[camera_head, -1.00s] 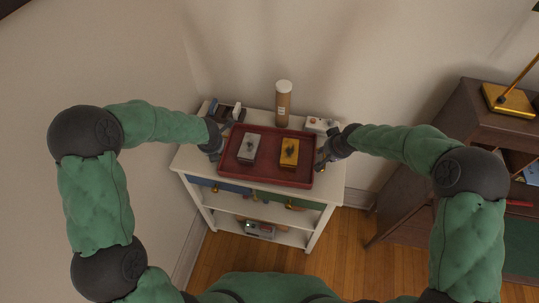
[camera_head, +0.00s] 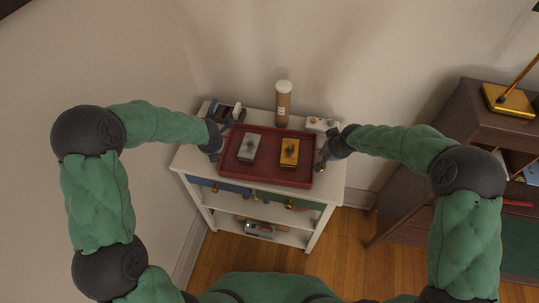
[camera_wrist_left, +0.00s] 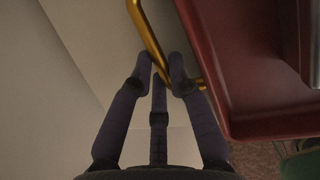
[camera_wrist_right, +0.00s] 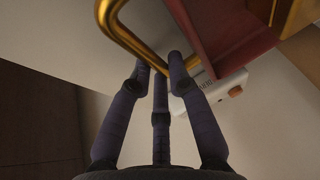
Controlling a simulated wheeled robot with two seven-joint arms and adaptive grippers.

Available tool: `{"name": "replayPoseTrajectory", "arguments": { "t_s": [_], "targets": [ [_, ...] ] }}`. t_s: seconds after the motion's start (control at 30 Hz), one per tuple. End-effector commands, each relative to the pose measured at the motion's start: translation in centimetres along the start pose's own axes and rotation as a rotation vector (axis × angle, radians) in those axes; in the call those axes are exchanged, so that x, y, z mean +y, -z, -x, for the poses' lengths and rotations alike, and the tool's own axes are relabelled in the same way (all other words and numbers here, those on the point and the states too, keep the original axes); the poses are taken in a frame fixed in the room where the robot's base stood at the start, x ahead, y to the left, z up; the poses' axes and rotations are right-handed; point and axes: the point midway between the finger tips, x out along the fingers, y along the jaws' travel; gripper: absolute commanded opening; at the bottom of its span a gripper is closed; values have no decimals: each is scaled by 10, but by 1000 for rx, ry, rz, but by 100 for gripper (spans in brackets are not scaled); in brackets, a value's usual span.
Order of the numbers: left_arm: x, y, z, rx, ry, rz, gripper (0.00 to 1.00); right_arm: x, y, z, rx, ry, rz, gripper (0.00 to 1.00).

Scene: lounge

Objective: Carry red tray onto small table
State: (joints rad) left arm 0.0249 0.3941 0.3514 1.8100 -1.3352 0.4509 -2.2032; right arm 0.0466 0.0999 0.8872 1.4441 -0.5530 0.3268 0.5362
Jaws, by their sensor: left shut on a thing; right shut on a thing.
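The red tray (camera_head: 262,178) is at the white cabinet's top in the head view, and I cannot tell if it touches the surface. A grey box (camera_head: 248,148) and a gold box (camera_head: 290,152) lie in it. My left gripper (camera_head: 217,152) is at the tray's left side, its fingers (camera_wrist_left: 165,72) shut on a gold handle (camera_wrist_left: 147,28) beside the red wall (camera_wrist_left: 208,70). My right gripper (camera_head: 324,160) is at the right side, its fingers (camera_wrist_right: 160,72) shut on the other gold handle (camera_wrist_right: 122,32). No separate small table is clearly identifiable.
The white cabinet (camera_head: 185,163) stands against the wall. A tall brown bottle (camera_head: 283,104) stands behind the tray, with a small white device (camera_head: 318,124) to its right. A dark wooden desk (camera_head: 480,125) with a gold lamp (camera_head: 508,100) is at the right. Wooden floor (camera_head: 350,240) is open in front.

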Motion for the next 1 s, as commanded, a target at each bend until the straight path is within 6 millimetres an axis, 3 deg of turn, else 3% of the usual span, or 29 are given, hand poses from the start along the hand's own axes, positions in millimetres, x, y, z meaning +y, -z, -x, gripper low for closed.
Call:
{"name": "replayPoseTrajectory", "arguments": {
  "t_s": [0.7, 1.0],
  "targets": [
    [9, -18, 41, -3, -1, 0, 0, -9, 18, 41, 4, 1, 1, 0],
    [10, -20, 46, -3, -1, 0, 0, -10, 20, 46, 3, 0, 1, 0]
  ]
}}
